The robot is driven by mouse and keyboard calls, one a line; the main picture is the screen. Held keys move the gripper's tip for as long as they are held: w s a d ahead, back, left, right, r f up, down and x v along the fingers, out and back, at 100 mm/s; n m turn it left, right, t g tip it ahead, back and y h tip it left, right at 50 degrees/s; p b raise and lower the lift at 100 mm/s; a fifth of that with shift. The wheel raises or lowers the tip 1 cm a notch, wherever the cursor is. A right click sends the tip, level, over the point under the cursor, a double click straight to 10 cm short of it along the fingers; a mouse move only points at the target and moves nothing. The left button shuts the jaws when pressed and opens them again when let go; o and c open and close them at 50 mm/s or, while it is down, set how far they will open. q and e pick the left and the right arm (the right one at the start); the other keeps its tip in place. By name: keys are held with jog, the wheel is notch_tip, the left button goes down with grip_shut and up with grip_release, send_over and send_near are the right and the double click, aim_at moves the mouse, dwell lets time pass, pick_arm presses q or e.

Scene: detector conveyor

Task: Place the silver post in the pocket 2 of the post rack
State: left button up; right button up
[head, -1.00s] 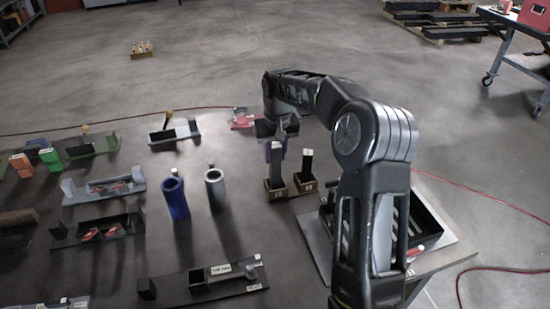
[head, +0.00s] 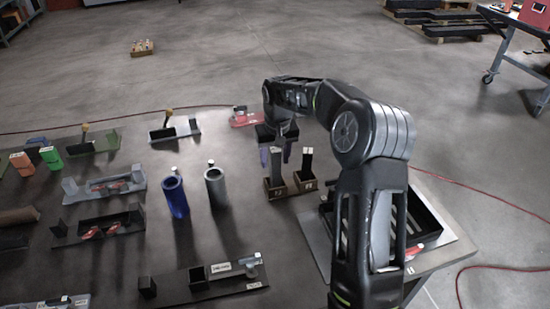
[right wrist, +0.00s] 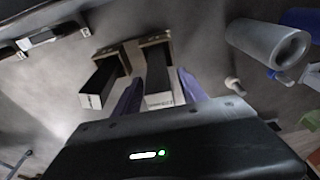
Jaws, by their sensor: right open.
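Two dark square posts stand upright in small tan holders. The left post (head: 277,166) and the right post (head: 307,160) have light ends; both also show in the right wrist view, one between the fingers (right wrist: 158,80) and the other to the left (right wrist: 98,88). My right gripper (head: 276,154) is open, its two purple fingers on either side of the left post's upper part. I cannot tell whether they touch it. A silver-grey round tube (head: 216,188) stands upright to the left, also in the right wrist view (right wrist: 268,44). No post is clearly marked as silver. My left gripper is out of view.
A blue tube (head: 174,198) stands left of the grey one. A dark fixture with a square box (head: 196,278) lies at the front. A black slotted tray (head: 438,218) is at the right, behind my arm. Several other fixtures fill the left side.

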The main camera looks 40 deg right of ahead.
jog(key=shift+r, duration=0.1)
jog(key=shift+r, duration=0.45)
notch_tip(320, 180, up, 11)
jog(key=s+b, duration=0.1)
jog(key=shift+s+a, duration=0.3)
jog(key=shift+s, duration=0.05)
dwell(0.4)
